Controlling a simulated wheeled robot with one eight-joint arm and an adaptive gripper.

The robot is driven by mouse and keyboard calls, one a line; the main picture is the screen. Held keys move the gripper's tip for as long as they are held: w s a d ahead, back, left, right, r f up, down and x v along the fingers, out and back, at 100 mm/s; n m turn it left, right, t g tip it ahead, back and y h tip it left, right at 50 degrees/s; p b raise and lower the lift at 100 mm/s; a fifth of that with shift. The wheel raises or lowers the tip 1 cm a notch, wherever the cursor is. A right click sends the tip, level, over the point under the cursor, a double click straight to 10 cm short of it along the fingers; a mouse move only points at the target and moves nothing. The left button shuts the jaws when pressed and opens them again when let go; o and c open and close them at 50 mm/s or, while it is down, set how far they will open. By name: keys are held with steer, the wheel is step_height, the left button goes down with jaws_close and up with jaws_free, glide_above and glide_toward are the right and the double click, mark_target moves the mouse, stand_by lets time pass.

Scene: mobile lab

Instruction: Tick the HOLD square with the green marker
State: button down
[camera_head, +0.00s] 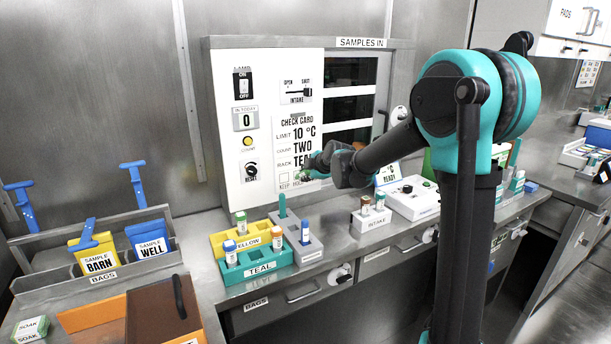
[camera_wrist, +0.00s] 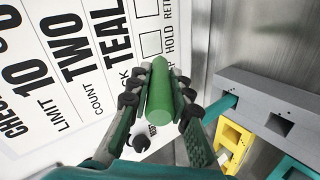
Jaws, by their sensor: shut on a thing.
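The check card (camera_head: 294,140) is on the white panel under the SAMPLES IN sign, and it fills the left of the wrist view (camera_wrist: 70,50). My gripper (camera_head: 316,167) is at the card's lower right. In the wrist view my gripper (camera_wrist: 160,95) is shut on the green marker (camera_wrist: 160,95), whose far end points at the card's bottom row. The HOLD square (camera_wrist: 151,43) shows just beyond the marker, with no mark visible in it. The marker covers part of the KEEP area. Its tip is hidden, so contact with the card cannot be told.
Below the card stand a yellow rack, a teal rack (camera_head: 258,265) and a grey holder (camera_head: 308,255). The INTAKE block (camera_head: 371,220) and a white button box (camera_head: 410,198) stand to the right. A RESET knob (camera_head: 252,171) sits left of the card.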

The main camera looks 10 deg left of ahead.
steer(key=shift+w+a, duration=0.45)
steer(key=shift+w, duration=0.25)
stand_by(0.7)
steer(key=shift+w+d, duration=0.55)
steer(key=shift+d, duration=0.3)
steer(key=shift+w+d, duration=0.55)
steer(key=shift+d, duration=0.3)
steer(key=shift+a, duration=0.1)
steer(key=shift+s+a, duration=0.55)
steer(key=shift+a, duration=0.25)
steer(key=shift+s+a, duration=0.55)
steer(key=shift+a, duration=0.25)
steer(key=shift+s+d, duration=0.55)
steer(key=shift+s, duration=0.3)
steer(key=shift+s+d, duration=0.55)
steer(key=shift+s, duration=0.25)
steer(key=shift+s+d, duration=0.55)
steer(key=shift+s, duration=0.3)
steer(key=shift+s+d, duration=0.1)
